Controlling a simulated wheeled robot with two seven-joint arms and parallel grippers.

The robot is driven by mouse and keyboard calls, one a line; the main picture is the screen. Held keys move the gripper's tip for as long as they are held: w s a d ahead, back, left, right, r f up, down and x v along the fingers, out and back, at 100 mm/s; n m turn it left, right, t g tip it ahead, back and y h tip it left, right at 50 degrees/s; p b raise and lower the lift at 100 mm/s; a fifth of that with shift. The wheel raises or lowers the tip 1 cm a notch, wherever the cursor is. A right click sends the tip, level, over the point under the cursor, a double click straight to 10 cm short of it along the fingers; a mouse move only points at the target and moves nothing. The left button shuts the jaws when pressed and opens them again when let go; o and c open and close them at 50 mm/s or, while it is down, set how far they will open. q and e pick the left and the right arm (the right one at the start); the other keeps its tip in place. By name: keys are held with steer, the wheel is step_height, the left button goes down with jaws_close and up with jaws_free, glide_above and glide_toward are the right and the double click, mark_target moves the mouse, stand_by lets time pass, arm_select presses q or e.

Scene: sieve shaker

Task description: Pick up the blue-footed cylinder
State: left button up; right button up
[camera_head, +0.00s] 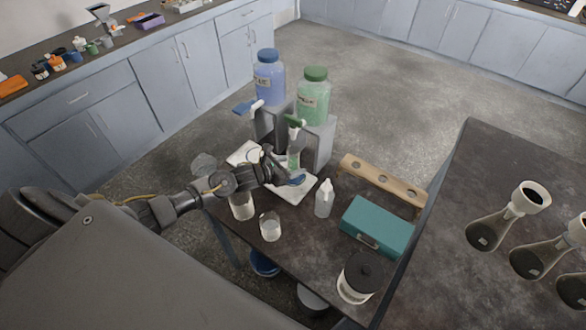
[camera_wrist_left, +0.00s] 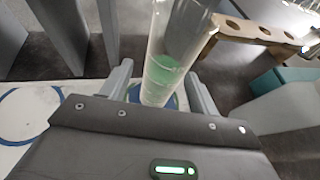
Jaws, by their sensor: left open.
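The blue-footed cylinder (camera_head: 294,161) is clear, with some green liquid inside. It stands upright on a white pad (camera_head: 297,198) below the green-capped dispenser. My left gripper (camera_head: 285,172) is low beside it in the head view. In the left wrist view, the cylinder (camera_wrist_left: 176,50) rises between the two spread fingers of my left gripper (camera_wrist_left: 158,82). The fingers are open, and I cannot tell whether either one touches the glass. The blue foot shows only in part behind the gripper body. My right gripper is not in view.
A blue bottle (camera_head: 268,78) and a green bottle (camera_head: 313,97) sit on grey dispenser stands behind. Beakers (camera_head: 270,228), a white dropper bottle (camera_head: 324,199), a teal box (camera_head: 377,227), a wooden rack (camera_head: 382,180) and a black-lidded jar (camera_head: 358,280) crowd the table. Flasks stand at right.

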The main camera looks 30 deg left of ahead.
arm_select(q)
steer(key=shift+x, duration=1.1)
steer(key=shift+w+d+f, duration=0.15)
steer(key=shift+w+f, duration=0.05)
steer(key=shift+w, duration=0.1)
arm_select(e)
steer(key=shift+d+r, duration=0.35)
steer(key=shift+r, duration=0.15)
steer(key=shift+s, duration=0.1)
arm_select(q)
steer(key=c, duration=1.1)
steer(key=shift+c, duration=0.5)
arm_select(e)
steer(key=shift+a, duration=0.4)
arm_select(q)
steer(key=shift+r, duration=0.15)
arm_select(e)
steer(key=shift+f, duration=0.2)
